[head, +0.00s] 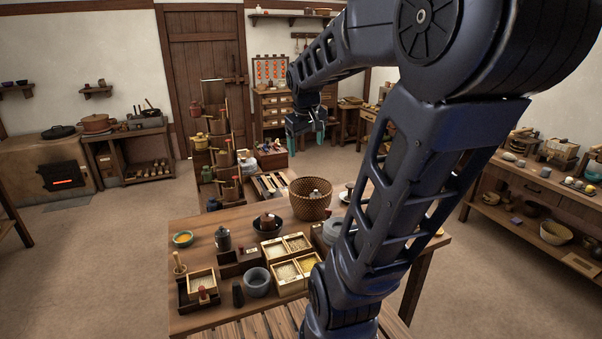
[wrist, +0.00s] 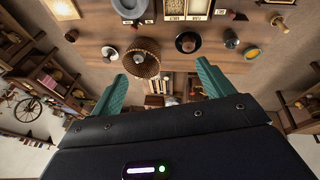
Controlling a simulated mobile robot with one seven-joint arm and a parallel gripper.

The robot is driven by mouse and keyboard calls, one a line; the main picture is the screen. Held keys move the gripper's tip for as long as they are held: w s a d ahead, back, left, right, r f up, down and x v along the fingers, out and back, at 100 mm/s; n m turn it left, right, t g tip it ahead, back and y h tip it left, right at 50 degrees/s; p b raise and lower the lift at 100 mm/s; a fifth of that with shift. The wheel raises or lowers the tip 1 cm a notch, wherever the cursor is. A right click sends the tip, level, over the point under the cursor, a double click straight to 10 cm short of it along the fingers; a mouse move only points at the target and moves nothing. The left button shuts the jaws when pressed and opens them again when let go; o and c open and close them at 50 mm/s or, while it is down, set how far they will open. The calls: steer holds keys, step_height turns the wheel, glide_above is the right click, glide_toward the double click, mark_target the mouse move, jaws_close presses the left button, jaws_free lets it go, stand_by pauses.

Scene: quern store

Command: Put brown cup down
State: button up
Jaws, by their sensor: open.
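My gripper (head: 305,138) is raised in the air beyond the far edge of the table in the head view. Its two teal fingers stand wide apart in the wrist view (wrist: 160,74), with nothing between them. A small brown rounded piece (head: 267,219) sits in a dark bowl (head: 281,231) on the table; it may be the brown cup, but I cannot tell for sure. The wrist view also shows this brown piece (wrist: 187,43), apart from my fingers. No cup is in my gripper.
The wooden table (head: 207,227) holds a wicker basket (head: 310,205), a grey bowl (head: 258,282), an orange-filled teal bowl (head: 183,239) and boxes of grain (head: 285,272). Stepped shelves (head: 222,160) stand behind it. Bare tabletop shows at the back left.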

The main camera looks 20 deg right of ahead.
steer(key=s+a+f+m, duration=0.1)
steer(key=s+a, duration=0.2)
steer(key=s, duration=0.3)
steer(key=s+a+f+m+t+y, duration=0.1)
steer(key=s+a+f, duration=0.1)
steer(key=s, duration=0.3)
steer(key=shift+s+a+y, duration=0.3)
steer(key=shift+s+a, duration=0.05)
steer(key=shift+a, duration=0.45)
